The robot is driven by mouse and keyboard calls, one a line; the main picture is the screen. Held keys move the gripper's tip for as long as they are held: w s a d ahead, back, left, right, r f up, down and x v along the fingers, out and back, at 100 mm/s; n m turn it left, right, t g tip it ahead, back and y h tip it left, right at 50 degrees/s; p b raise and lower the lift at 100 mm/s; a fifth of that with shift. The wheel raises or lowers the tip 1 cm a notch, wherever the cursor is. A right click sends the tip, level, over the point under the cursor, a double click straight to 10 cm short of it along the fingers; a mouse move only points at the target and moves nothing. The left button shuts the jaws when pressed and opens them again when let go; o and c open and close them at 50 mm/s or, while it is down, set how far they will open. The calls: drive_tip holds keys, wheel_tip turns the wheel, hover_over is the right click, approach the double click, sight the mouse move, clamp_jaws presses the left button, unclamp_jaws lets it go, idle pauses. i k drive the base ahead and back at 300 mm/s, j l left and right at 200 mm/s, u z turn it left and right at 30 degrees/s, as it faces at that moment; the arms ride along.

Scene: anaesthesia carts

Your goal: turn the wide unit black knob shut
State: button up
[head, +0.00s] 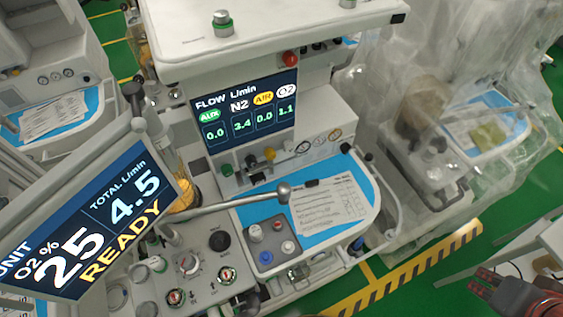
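The wide anaesthesia unit (255,45) stands in the middle of the head view. Its flow screen (243,115) reads AUX 0.0, N2 3.4, AIR 0.0 and O2 1.1. Below the screen is a row of knobs: a green knob (226,170), a small black knob (257,178) and a yellow knob (270,154). The black knob stands out toward the front. My gripper (480,282), dark with reddish fingers, is at the lower right corner, far from the knobs. It touches nothing I can see; its finger opening is too small to judge.
A tilted READY screen (85,225) stands at the left front. A metal arm (240,202) crosses above the blue work tray (262,213). A plastic-covered cart (425,130) stands at the right. Green floor with a striped yellow-black line (405,275) lies between the unit and my gripper.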

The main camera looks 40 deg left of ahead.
sight(251, 160)
drive_tip(key=u, duration=0.4)
drive_tip(key=k+l+u, duration=0.1)
drive_tip(key=u, duration=0.3)
drive_tip(key=k+u, duration=0.1)
drive_tip(key=u, duration=0.7)
drive_tip(key=k+u, duration=0.1)
drive_tip(key=k, duration=0.35)
